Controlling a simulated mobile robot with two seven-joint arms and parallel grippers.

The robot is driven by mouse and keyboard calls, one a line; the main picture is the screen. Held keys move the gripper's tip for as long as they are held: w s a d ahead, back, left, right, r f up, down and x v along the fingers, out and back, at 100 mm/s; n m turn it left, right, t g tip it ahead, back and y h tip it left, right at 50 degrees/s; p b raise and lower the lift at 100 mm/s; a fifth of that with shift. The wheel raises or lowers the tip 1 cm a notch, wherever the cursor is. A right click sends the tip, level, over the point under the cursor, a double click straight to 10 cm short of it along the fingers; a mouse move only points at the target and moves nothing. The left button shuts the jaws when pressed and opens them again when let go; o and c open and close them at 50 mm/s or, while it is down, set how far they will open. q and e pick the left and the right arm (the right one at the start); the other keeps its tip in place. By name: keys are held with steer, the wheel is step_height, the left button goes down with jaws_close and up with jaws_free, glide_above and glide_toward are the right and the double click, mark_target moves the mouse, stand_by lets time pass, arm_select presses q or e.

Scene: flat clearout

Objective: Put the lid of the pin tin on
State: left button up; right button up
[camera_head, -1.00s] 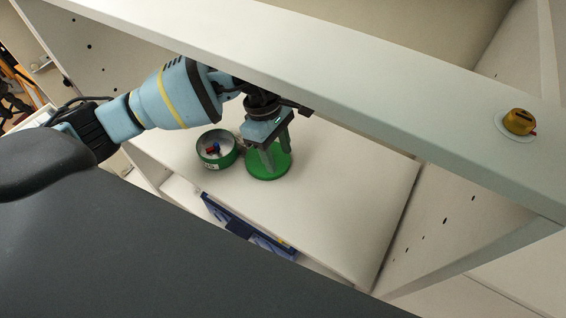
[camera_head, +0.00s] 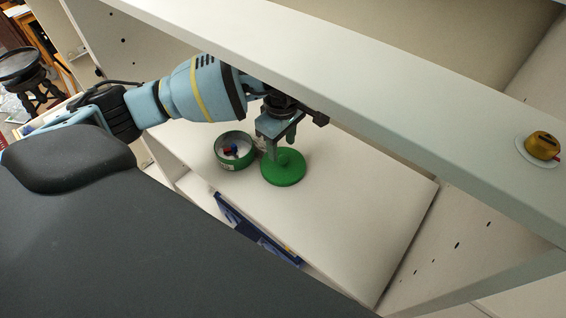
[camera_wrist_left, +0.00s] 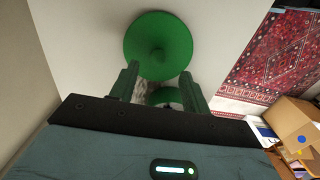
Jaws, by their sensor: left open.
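The pin tin (camera_head: 222,163) is a round green open tin with a few red and blue bits inside, standing on the white shelf board. Its green lid (camera_head: 291,178), a disc with a raised knob, lies flat on the board just right of the tin. My left gripper (camera_head: 281,149) is open and empty, its fingertips at the far side of the lid's knob, apparently above the lid. In the left wrist view the lid (camera_wrist_left: 158,30) is beyond the fingertips, and part of the tin (camera_wrist_left: 165,96) shows between the fingers. My right gripper is not in view.
A white beam (camera_head: 400,110) of the shelf unit runs close over my left wrist. A yellow round object (camera_head: 543,145) sits on it at the right. A blue flat item (camera_head: 255,230) is below the board's front edge. The board right of the lid is clear.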

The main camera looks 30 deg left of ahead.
mark_target(283, 157)
arm_select(q)
steer(key=shift+w+f, duration=0.2)
steer(key=shift+f, duration=2.05)
jaws_close()
steer(key=shift+r, duration=0.1)
steer(key=shift+r, duration=0.45)
steer(key=shift+s+r, duration=0.25)
steer(key=shift+r, duration=0.4)
steer(key=shift+s+r, duration=0.2)
steer(key=shift+r, duration=0.4)
steer(key=s+a+r+b, duration=0.1)
steer(key=s, duration=1.4)
steer(key=shift+r, duration=0.25)
